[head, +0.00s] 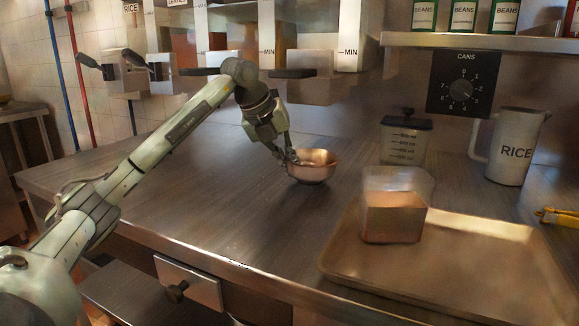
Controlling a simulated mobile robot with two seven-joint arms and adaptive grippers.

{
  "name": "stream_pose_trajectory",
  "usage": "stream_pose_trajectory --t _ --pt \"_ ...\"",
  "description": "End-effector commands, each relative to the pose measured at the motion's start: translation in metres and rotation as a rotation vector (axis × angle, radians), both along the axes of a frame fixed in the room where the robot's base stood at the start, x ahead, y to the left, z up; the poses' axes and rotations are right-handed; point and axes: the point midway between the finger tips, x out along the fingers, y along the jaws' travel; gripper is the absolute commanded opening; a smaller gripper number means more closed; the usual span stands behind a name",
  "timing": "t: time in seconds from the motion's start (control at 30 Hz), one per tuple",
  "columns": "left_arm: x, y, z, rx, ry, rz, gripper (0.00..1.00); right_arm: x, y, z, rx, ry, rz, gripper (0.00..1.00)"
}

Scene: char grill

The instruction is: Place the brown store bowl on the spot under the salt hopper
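The brown bowl (316,168) stands upright on the metal counter, near its middle, and looks empty from here. My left gripper (290,162) reaches down to the bowl's left rim, with its fingertips at or touching the rim. The fingers are small and overlap the rim, so I cannot tell whether they are closed on it. A row of wall hoppers with dark levers hangs above the back of the counter. One hopper (312,60) is above and behind the bowl. No salt label is readable, so I cannot tell which is the salt hopper. My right gripper is not in view.
A metal tray (470,285) at the front right holds a clear container (393,222) with brownish contents. A lidded measuring container (405,140) and a rice jug (516,147) stand behind. Counter left of the bowl is clear. A shelf (480,42) overhangs at right.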

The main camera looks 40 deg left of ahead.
Motion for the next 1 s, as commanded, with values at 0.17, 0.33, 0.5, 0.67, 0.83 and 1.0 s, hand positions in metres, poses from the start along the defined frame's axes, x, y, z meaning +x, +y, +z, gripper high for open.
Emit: stream_pose_trajectory --t 0.17,0.33,0.5,0.67,0.83,1.0 --pt "0.0 -0.001 -0.001 0.002 0.002 -0.001 0.0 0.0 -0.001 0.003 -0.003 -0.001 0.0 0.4" --pt "0.0 -0.002 -0.002 0.002 0.004 -0.003 0.14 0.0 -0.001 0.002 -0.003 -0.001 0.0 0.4" --pt "0.0 -0.001 -0.001 0.002 0.003 -0.003 0.14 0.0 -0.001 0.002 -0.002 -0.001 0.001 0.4" --pt "-0.001 -0.001 0.001 0.002 0.001 -0.003 0.14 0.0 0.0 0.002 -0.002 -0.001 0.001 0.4" --pt "-0.011 0.001 0.021 0.003 -0.003 -0.001 0.14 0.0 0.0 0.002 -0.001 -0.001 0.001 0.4" --pt "-0.03 0.005 0.053 0.003 -0.004 -0.001 0.14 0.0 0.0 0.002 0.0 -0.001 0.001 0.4"
